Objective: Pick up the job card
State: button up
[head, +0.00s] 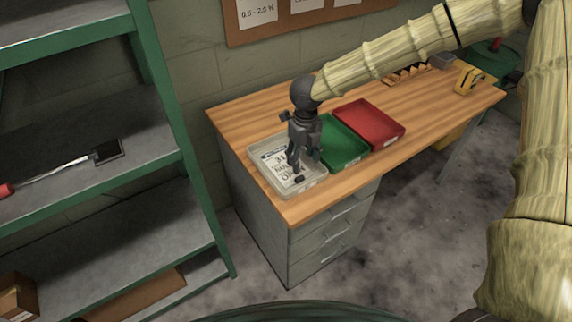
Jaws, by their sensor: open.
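The job card (273,161) is a pale sheet with dark print. It lies in the grey-white tray (258,178) at the front left corner of the wooden desk. My gripper (299,172) is dark and points down over the tray, with its jaws open. It covers the right part of the card. I cannot tell whether the fingertips touch the card. A small dark item (300,179) shows by the fingertips at the tray's front; I cannot tell whether it is part of the gripper.
A green tray (343,149) and a red tray (370,124) stand in a row to the right on the desk (421,134). A green-framed shelf (152,70) stands close on the left. The desk's front edge is clear.

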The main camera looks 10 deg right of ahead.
aim_at(300, 178)
notch_tip(300, 178, down, 3)
jog(key=shift+w+d, duration=0.1)
jog(key=shift+w, duration=0.05)
jog(key=shift+s+a+f+p, duration=0.2)
jog(key=shift+f+p, duration=0.15)
jog(key=shift+f, duration=0.25)
jog(key=shift+a+f+p, duration=0.2)
jog(key=shift+f+p, duration=0.15)
jog(key=shift+f, duration=1.6)
jog(key=c, duration=1.1)
